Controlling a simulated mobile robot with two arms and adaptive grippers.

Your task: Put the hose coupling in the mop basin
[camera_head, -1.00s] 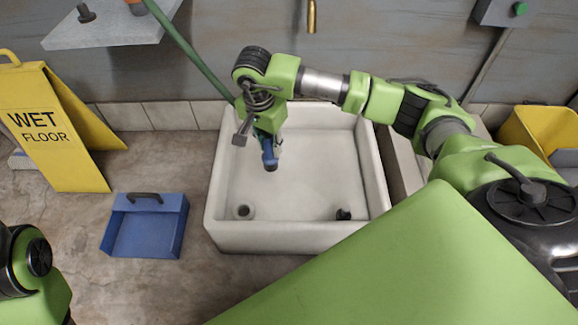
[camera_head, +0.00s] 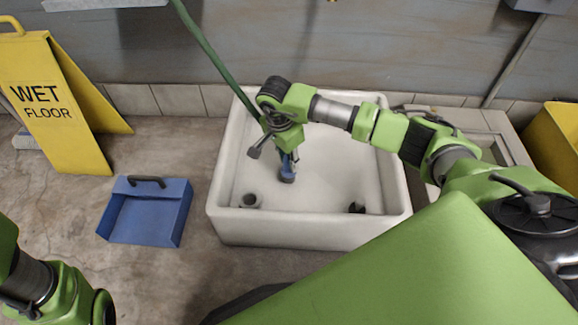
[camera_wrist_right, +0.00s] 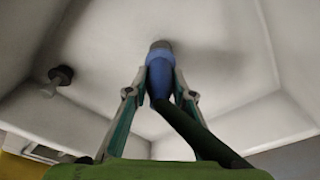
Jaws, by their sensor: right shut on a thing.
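The hose coupling (camera_head: 288,174) is blue with a grey end, with the green hose (camera_head: 207,50) running to it from above. My right gripper (camera_head: 286,156) is shut on the coupling, inside the white mop basin (camera_head: 310,234). The coupling points down, close to the basin floor; I cannot tell whether it touches. The right wrist view shows the blue coupling (camera_wrist_right: 159,78) between the two fingers of the right gripper (camera_wrist_right: 158,92), its grey end against the pale basin floor. My left arm shows at the lower left, but its gripper is out of view.
A grey cup-like fitting (camera_head: 250,201) and a small dark piece (camera_head: 356,207) are in the basin. A blue dustpan (camera_head: 146,212) lies left of it. A yellow wet-floor sign (camera_head: 55,105) stands further left. A yellow bucket (camera_head: 556,135) is at the right.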

